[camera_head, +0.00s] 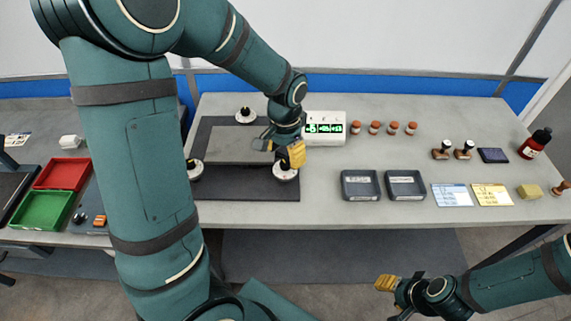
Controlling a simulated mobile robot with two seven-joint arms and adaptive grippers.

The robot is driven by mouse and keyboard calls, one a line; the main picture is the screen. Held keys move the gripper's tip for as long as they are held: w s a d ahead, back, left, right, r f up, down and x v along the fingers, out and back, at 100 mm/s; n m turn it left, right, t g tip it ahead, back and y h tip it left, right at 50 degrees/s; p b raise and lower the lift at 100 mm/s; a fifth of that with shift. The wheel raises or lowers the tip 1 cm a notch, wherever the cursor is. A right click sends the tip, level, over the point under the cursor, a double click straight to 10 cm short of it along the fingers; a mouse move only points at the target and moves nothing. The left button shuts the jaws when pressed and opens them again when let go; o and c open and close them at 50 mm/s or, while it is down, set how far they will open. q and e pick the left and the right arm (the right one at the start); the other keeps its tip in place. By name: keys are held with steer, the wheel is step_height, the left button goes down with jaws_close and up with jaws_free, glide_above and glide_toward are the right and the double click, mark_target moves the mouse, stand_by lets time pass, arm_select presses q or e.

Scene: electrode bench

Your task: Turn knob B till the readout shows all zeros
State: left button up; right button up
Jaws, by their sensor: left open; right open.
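Three white round knobs with dark tops sit around a dark mat with a grey plate: a back knob (245,115), a left knob (194,171) partly behind my arm, and a front right knob (286,174). Their letters are too small to read, so I cannot tell which is B. The readout (325,128) is a white box with green digits; they look non-zero, but are too small to read surely. My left gripper (282,159) is open just above the front right knob; contact cannot be told. My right gripper (391,299) is open and empty, in front of the bench.
Several orange-capped jars (374,127) stand right of the readout. Two dark trays (361,198), cards (452,195), stamps (463,150), a red bottle (535,144) and a sponge (530,191) lie further right. Red (62,173) and green bins (42,210) are at left.

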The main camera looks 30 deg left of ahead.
mark_target(285, 163)
arm_select(q)
steer(key=shift+f+b, duration=0.3)
steer(key=shift+f, duration=1.65)
jaws_close()
